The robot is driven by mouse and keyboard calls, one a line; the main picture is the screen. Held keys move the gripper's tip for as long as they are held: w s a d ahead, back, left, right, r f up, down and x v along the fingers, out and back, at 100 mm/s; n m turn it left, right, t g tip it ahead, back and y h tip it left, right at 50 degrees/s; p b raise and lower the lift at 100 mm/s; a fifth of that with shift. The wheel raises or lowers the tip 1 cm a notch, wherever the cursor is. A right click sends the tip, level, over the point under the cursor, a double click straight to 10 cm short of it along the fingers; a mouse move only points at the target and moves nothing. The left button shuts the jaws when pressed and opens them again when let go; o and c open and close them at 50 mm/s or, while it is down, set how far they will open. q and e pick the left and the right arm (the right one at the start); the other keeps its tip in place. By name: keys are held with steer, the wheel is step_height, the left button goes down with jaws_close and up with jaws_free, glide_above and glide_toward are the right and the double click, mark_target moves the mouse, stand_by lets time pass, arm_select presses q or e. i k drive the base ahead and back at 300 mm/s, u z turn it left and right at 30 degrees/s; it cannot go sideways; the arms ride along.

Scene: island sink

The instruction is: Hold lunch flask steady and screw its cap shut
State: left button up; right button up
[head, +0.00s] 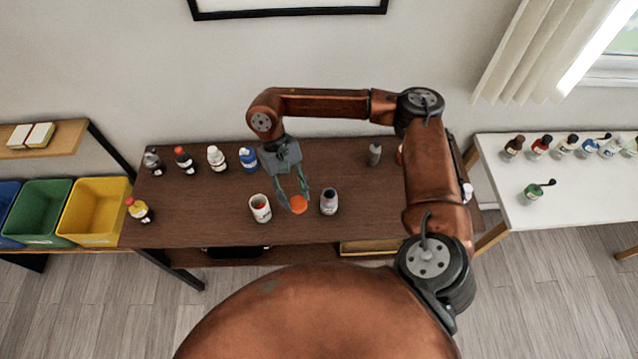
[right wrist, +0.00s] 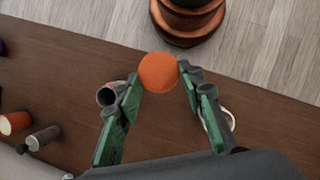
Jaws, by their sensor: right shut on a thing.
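My right gripper (head: 294,199) is shut on a round orange cap (head: 299,204), held between its fingertips above the dark wooden table. The cap also shows in the right wrist view (right wrist: 158,72). A grey flask with a dark top (head: 329,202) stands upright just right of the cap, apart from it; in the right wrist view it is at the left (right wrist: 112,94). I cannot tell for certain which of the two is the lunch flask. My left gripper is not in view.
Several bottles, including a blue one (head: 248,158), line the back left of the dark table (head: 200,215). A small grey bottle (head: 375,154) stands at the back right. Yellow bin (head: 93,211) at left; white table (head: 580,185) with bottles at right. The table's front middle is fairly clear.

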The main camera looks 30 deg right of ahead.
mark_target(329, 197)
steer(key=u, duration=2.15)
steer(key=k, duration=1.4)
steer(key=z, duration=2)
